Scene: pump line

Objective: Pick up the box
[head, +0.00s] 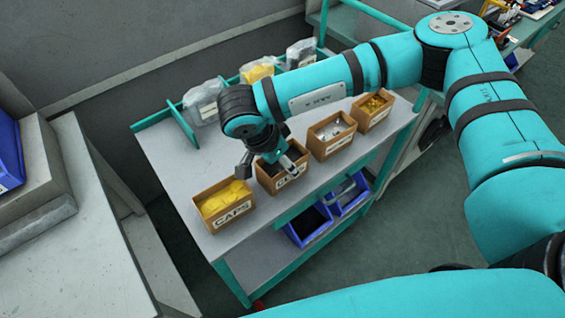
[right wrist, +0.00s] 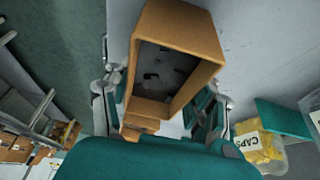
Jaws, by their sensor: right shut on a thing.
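A cardboard box (head: 275,186) with a white label, partly hidden, is second from the left in the row on the grey table. My right gripper (head: 272,161) comes down over it from above, with its fingers on the box. In the right wrist view the same open-topped box (right wrist: 198,40) fills the space between the fingers, with small dark things inside. My right gripper is shut on this box. I cannot tell whether the box is clear of the tabletop. My left gripper is not in view.
A CAPS box (head: 226,207) with yellow contents stands close on the left. Two more boxes of parts (head: 331,136) (head: 373,110) stand to the right. Clear bags (head: 203,103) line the back edge. Blue bins (head: 308,226) sit on the lower shelf.

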